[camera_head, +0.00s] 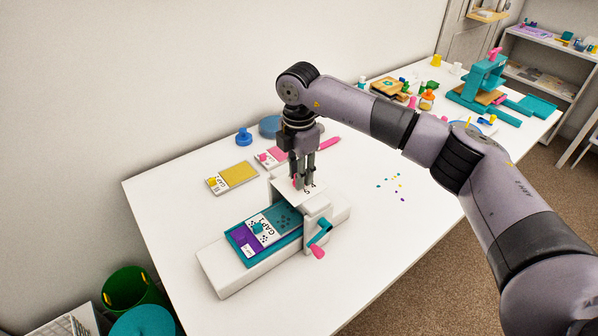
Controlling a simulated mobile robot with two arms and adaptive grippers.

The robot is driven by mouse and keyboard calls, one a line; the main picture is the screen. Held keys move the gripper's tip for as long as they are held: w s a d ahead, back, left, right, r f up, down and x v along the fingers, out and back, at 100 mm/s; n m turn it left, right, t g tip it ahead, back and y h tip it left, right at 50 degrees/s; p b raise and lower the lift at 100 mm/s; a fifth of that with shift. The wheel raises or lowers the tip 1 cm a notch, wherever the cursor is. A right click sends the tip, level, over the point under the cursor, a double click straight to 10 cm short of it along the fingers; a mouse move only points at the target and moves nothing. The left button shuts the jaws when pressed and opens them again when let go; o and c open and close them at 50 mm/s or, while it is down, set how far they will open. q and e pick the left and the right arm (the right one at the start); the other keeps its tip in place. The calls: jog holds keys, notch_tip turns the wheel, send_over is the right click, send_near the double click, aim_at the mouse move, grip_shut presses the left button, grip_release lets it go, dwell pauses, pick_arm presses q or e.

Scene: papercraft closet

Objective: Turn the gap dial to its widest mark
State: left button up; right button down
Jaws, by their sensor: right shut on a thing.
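A white press machine (328,213) stands on the table with a crank (320,235) on its front side, teal with a pink knob. A teal plate (236,243) with a purple and white card lies on the machine's bed (215,272). My left gripper is not in view.
A yellow pad (238,174) and a pink pad (268,156) lie behind the machine, near a blue knobbed piece (243,137). Small coloured dots (395,185) lie to the right. A teal press (482,80) stands far right. The front table area is clear.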

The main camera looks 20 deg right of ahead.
jog(key=shift+r, duration=0.1)
jog(key=c, duration=1.3)
grip_release()
notch_tip(320, 180, up, 12)
jog(key=shift+f, duration=0.1)
